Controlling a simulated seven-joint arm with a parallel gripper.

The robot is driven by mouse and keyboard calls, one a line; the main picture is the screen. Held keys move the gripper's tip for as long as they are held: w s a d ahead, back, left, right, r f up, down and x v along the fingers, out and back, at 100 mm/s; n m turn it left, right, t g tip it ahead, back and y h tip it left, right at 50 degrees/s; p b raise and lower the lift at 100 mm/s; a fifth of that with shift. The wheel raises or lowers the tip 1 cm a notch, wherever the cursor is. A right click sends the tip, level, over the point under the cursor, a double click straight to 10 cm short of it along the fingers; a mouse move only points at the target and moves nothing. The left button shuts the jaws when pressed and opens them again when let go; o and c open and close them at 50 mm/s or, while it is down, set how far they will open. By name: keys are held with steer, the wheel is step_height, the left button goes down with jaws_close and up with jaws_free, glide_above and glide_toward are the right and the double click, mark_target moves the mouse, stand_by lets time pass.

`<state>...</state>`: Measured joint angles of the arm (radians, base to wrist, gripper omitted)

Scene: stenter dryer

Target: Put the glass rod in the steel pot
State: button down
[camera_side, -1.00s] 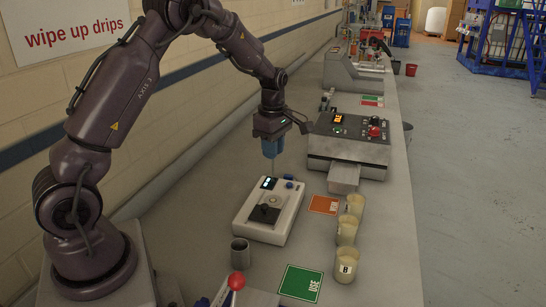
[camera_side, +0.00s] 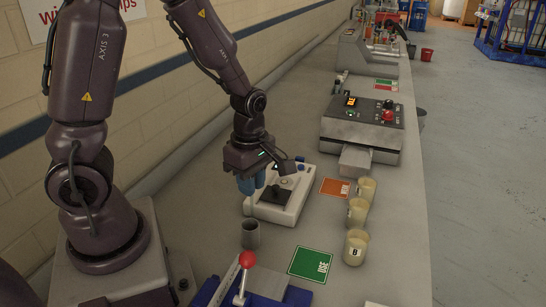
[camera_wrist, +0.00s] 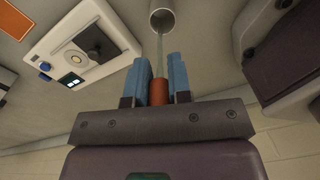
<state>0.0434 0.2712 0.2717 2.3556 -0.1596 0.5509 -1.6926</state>
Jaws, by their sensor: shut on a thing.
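My gripper (camera_side: 251,184) hangs just above and behind the steel pot (camera_side: 250,234), a small grey cup on the bench. In the wrist view, my gripper's blue fingers (camera_wrist: 160,80) are shut on the orange end (camera_wrist: 160,92) of the glass rod (camera_wrist: 160,52). The thin clear rod points away from the fingers toward the steel pot, which also shows at the top of the wrist view (camera_wrist: 163,16). The rod's far end overlaps the pot's mouth there; I cannot tell whether it is inside. The rod is not clear in the side view.
A white balance-like device (camera_side: 279,201) stands right of the pot, close to my gripper. Several cream-filled beakers (camera_side: 355,247), a green card (camera_side: 311,263) and an orange card (camera_side: 335,188) lie farther right. A red-knobbed lever (camera_side: 247,260) stands in front.

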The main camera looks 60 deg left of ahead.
steer(key=shift+s+f+n, duration=0.3)
steer(key=shift+s+f, duration=0.05)
steer(key=shift+a+f, duration=0.1)
step_height(320, 180, down, 7)
steer(key=shift+r, duration=0.2)
stand_by(0.6)
stand_by(0.6)
steer(key=c, duration=0.6)
jaws_free()
steer(key=shift+o, duration=0.2)
